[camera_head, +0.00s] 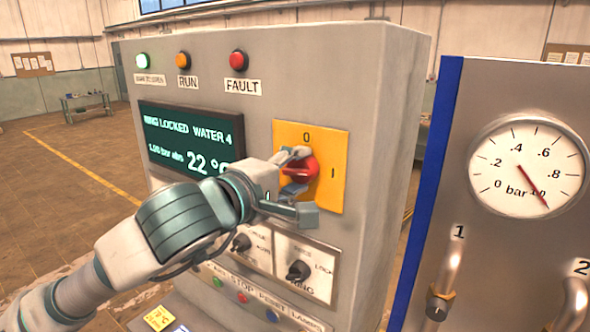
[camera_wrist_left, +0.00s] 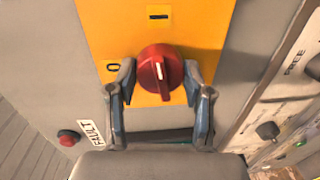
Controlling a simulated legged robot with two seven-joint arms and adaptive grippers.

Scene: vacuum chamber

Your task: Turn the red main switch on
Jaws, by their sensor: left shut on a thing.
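The red main switch (camera_head: 304,169) is a round knob with a raised grip on a yellow plate (camera_head: 329,189). The plate carries a 0 at its top and an I at its right in the head view. My left gripper (camera_head: 293,172) is at the knob and shut on it, partly hiding it. In the left wrist view the fingers (camera_wrist_left: 160,85) flank the switch (camera_wrist_left: 158,72) from left and right. Its white mark runs nearly up and down there, in line with the I at the top; the 0 is at the left. My right gripper is not in view.
Lamps for RUN (camera_head: 183,60) and FAULT (camera_head: 238,61) and a display (camera_head: 188,138) sit on the grey cabinet. Smaller knobs (camera_head: 298,271) lie below my left gripper.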

